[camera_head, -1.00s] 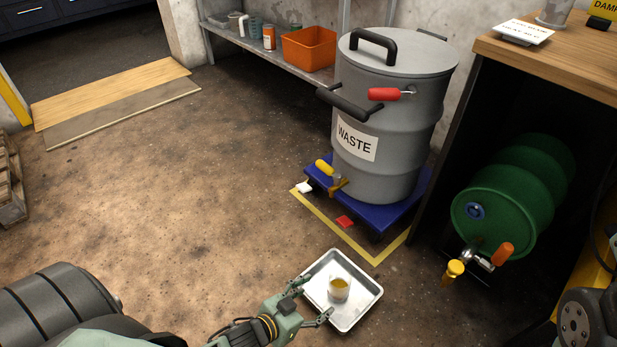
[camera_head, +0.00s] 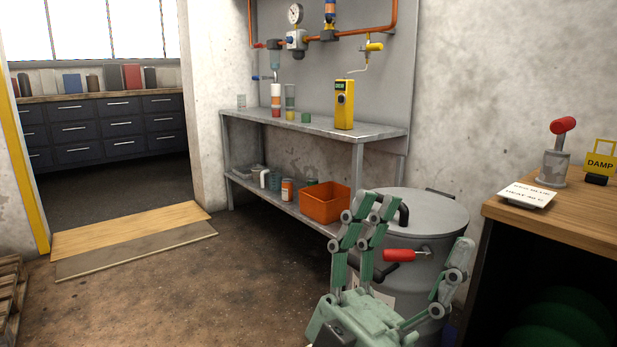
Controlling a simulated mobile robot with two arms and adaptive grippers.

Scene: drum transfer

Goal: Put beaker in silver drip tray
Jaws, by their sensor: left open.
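My left gripper (camera_head: 414,226) is raised in the lower right of the head view, with its green jointed fingers spread wide and nothing between them. It shows in front of the grey lidded drum (camera_head: 432,212) and hides much of its side; whether they touch I cannot tell. The silver drip tray and the beaker that was in it are out of view now. My right gripper is not in view.
A grey two-level shelf (camera_head: 320,126) holds an orange bin (camera_head: 325,203), several small containers and a yellow device (camera_head: 344,104). A wooden bench (camera_head: 560,220) stands at right. A low wooden ramp (camera_head: 130,229) lies at the doorway. The floor at centre left is clear.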

